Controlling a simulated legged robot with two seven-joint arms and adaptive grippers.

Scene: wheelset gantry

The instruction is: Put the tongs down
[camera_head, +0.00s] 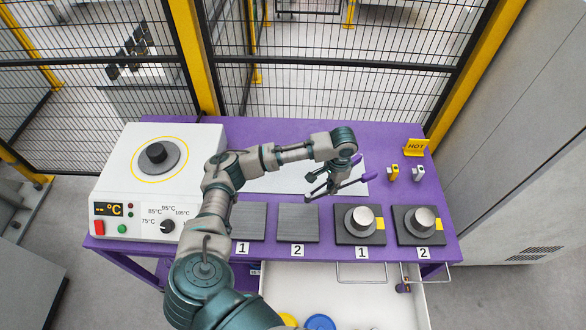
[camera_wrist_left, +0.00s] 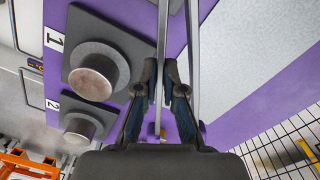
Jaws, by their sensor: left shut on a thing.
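The tongs (camera_head: 320,192) have two thin grey arms and purple ends. My left gripper (camera_head: 347,172) is shut on them and holds them over the right part of the purple table (camera_head: 400,145), near a light grey sheet (camera_head: 280,182). Whether the tongs touch the table is hard to tell. My right gripper is not in view.
Two dark plates with metal cylinders (camera_head: 361,217) (camera_head: 424,219) stand at the front right; two bare plates (camera_head: 298,222) lie left of them. A yellow HOT sign (camera_head: 416,147) and small yellow and grey pieces (camera_head: 392,173) stand right. A white heater (camera_head: 130,185) stands left. An open drawer (camera_head: 350,285) is below.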

